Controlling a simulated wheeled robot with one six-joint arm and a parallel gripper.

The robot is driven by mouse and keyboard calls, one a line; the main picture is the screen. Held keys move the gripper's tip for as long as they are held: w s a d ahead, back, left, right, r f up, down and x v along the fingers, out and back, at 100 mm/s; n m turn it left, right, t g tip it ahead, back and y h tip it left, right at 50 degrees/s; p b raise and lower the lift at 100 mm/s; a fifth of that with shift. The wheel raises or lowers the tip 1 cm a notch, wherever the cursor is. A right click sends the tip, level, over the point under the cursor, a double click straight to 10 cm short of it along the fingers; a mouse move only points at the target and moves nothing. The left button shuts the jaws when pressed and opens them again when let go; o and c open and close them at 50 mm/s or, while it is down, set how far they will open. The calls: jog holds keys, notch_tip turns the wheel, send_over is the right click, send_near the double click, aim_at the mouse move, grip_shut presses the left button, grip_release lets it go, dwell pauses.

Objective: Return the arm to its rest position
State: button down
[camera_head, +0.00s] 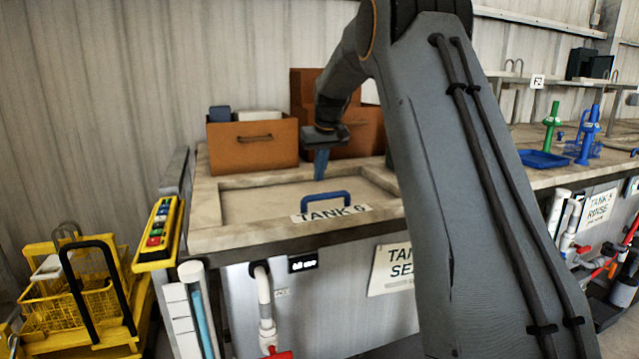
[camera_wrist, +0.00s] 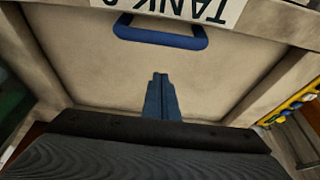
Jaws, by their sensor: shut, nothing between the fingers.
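My gripper (camera_head: 321,163) has blue fingers that point down over the back part of the closed lid of tank 6 (camera_head: 260,199) in the head view. The fingers are shut with nothing between them. In the wrist view my gripper (camera_wrist: 161,82) shows over the bare lid (camera_wrist: 90,70), apart from the lid's blue handle (camera_wrist: 160,36). The handle also shows in the head view (camera_head: 325,197), in front of the gripper. My arm reaches across the right half of the head view and hides part of the bench.
A brown box (camera_head: 252,146) stands at the tank's back left, with more brown boxes (camera_head: 360,133) behind my gripper. A yellow control box (camera_head: 158,232) and a yellow basket (camera_head: 65,300) are at left. Green (camera_head: 551,120) and blue (camera_head: 588,130) tools stand on the right bench.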

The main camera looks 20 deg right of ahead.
jog(key=b+v, duration=0.2)
jog(key=v, duration=0.5)
jog(key=s+a+f+g, duration=0.1)
jog(key=s+a+f, duration=0.3)
jog(key=s+f, duration=0.5)
jog(key=s+a+f+g, duration=0.1)
jog(key=s+a+f, duration=0.3)
jog(key=s, duration=1.3)
jog(key=s+a+f+g, duration=0.1)
jog(key=s+a+f, duration=0.4)
jog(key=s+f, duration=0.8)
jog(key=shift+s+f, duration=0.25)
jog(key=shift+f, duration=0.05)
